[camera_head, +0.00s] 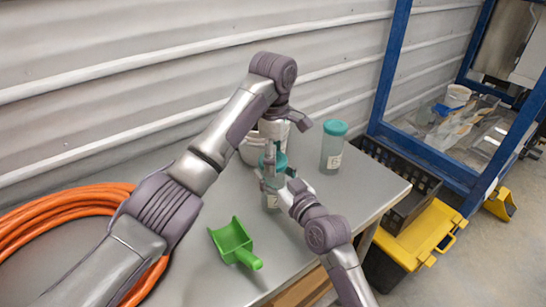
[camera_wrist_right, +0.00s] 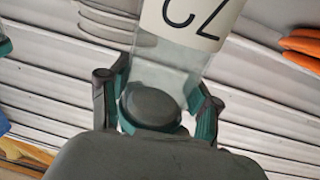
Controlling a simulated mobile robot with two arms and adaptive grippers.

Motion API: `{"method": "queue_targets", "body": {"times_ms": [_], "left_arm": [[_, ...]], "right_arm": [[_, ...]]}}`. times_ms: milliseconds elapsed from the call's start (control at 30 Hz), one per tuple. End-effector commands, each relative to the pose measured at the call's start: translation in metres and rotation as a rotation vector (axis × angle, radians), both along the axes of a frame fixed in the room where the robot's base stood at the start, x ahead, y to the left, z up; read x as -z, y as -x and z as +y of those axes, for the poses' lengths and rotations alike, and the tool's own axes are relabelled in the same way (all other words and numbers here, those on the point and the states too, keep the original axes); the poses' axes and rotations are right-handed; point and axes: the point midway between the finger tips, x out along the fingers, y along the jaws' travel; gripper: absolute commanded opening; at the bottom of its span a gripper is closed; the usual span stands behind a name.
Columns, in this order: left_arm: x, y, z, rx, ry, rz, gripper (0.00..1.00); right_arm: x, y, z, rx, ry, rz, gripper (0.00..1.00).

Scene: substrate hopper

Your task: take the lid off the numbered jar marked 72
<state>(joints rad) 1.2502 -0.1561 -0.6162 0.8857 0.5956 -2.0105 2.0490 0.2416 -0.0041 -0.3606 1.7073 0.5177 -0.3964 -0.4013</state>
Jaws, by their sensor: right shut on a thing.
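A clear jar (camera_head: 271,203) with a teal lid (camera_head: 280,161) stands on the grey table. My right gripper (camera_head: 273,186) is shut on this jar's body from the front right. In the right wrist view the jar (camera_wrist_right: 165,75) sits between the fingers, its label cut off by the frame edge with large dark digits upside down; I cannot read the number surely. My left gripper (camera_head: 270,156) is above and at the lid, pointing down; whether its fingers grip the lid is not clear. A second teal-lidded jar (camera_head: 332,147) stands upright to the right, its label too small to read.
A green scoop (camera_head: 234,243) lies on the table in front. An orange hose coil (camera_head: 60,215) lies at the left. A white bucket (camera_head: 251,149) stands behind the held jar. Right of the table are a black crate (camera_head: 412,168) and a yellow-lidded box (camera_head: 420,231).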

Motion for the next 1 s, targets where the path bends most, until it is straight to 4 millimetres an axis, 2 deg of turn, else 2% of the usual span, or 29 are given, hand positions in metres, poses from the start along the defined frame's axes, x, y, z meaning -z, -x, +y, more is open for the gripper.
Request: {"method": "queue_targets", "body": {"times_ms": [633, 1000], "left_arm": [[-0.02, 0.0, 0.0, 0.001, 0.0, -0.001, 0.29], [-0.022, 0.0, 0.0, 0.001, 0.0, 0.0, 0.29]], "right_arm": [[0.001, 0.0, 0.0, 0.0, 0.001, 0.002, 0.0], [0.001, 0.0, 0.0, 0.0, 0.001, 0.002, 0.0]]}}
